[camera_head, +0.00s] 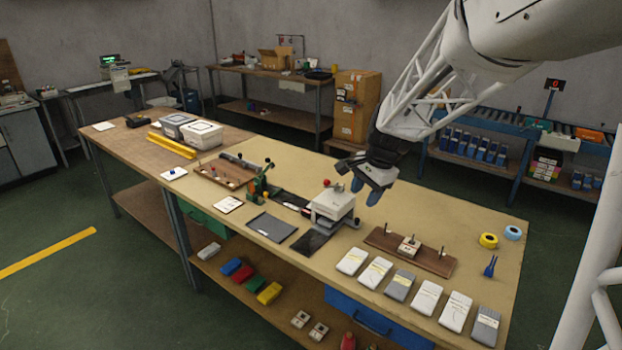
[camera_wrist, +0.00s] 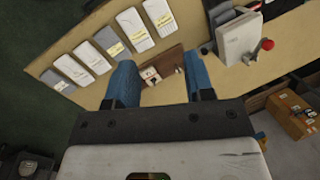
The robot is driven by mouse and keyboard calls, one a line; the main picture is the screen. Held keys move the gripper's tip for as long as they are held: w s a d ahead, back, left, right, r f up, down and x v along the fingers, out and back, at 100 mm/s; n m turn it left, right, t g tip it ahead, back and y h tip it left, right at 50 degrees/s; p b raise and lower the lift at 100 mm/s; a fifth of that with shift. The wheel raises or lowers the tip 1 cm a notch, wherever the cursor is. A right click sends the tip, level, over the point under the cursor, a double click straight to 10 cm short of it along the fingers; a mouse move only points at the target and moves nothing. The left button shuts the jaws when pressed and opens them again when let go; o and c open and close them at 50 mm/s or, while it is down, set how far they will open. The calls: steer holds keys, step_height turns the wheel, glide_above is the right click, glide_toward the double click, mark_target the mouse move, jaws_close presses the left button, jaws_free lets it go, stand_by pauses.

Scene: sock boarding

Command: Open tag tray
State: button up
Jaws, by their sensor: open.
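My gripper (camera_head: 365,191) is above the right part of the workbench, just right of a grey-white box-shaped device with a dark base (camera_head: 332,206). Its two blue fingers stand apart with nothing between them; they also show in the wrist view (camera_wrist: 162,72). No part is plainly marked as the tag tray. A blue drawer front with a handle (camera_head: 372,316) is under the bench's front edge, below the row of packs. A green drawer front (camera_head: 206,221) is further left under the bench. Both drawers look shut. Neither can be made out in the wrist view.
A wooden board with upright pegs and a small white block (camera_head: 380,239) lies right of the device. Several white and grey packs (camera_head: 427,298) line the front edge. Tape rolls (camera_head: 488,240) stand at right. A wooden tray (camera_head: 225,172) and green tool (camera_head: 258,184) are left.

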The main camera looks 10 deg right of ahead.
steer(key=w+d+f+m+y, duration=0.1)
steer(key=w+d+f+m, duration=0.25)
steer(key=w, duration=0.35)
steer(key=w+d+f+m, duration=0.2)
steer(key=w+f, duration=0.3)
steer(key=w, duration=0.1)
steer(key=m+y, duration=0.1)
steer(key=m, duration=0.3)
glide_toward(358, 219)
steer(key=shift+w+a+f, duration=0.15)
steer(key=shift+w+f, duration=0.05)
steer(key=shift+f, duration=0.2)
steer(key=shift+f, duration=0.1)
steer(key=shift+x, duration=3.8)
jaws_close()
